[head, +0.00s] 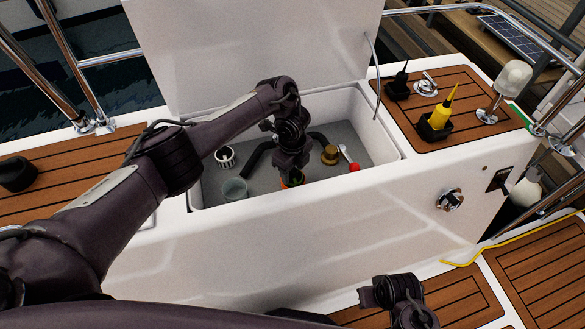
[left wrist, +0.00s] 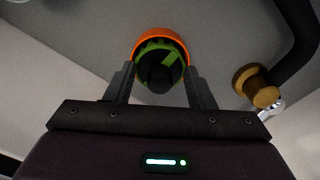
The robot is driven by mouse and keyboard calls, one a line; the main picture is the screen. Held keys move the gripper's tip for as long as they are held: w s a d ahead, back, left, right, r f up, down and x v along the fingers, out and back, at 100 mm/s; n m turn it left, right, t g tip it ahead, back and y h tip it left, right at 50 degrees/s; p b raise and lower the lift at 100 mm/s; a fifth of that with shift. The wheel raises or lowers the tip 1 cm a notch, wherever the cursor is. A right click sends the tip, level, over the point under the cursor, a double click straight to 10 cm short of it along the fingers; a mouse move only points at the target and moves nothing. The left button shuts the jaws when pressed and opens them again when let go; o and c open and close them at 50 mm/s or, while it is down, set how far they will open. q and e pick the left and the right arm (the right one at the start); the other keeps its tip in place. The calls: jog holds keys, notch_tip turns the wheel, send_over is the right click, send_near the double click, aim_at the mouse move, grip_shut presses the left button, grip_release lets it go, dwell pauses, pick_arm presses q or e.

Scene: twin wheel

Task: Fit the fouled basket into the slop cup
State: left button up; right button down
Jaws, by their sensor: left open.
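My left gripper (head: 291,174) reaches down into the open locker and is open. In the left wrist view its fingers (left wrist: 160,78) stand on either side of a round piece with an orange rim, green edge and dark centre (left wrist: 160,50). I cannot tell whether they touch it. In the head view this piece (head: 294,179) is mostly hidden by the gripper; it may be the fouled basket.
A brass fitting (head: 330,156) stands at the locker's right, also in the left wrist view (left wrist: 259,88), near a black hose (left wrist: 300,28). A red knob (head: 354,167) is beside it. Locker walls (head: 376,140) and the raised lid (head: 255,45) enclose the space.

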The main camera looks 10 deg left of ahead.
pick_arm(q)
notch_tip(320, 180, up, 8)
jog(key=p, duration=0.3)
jog(key=shift+f, duration=0.1)
dwell(0.5)
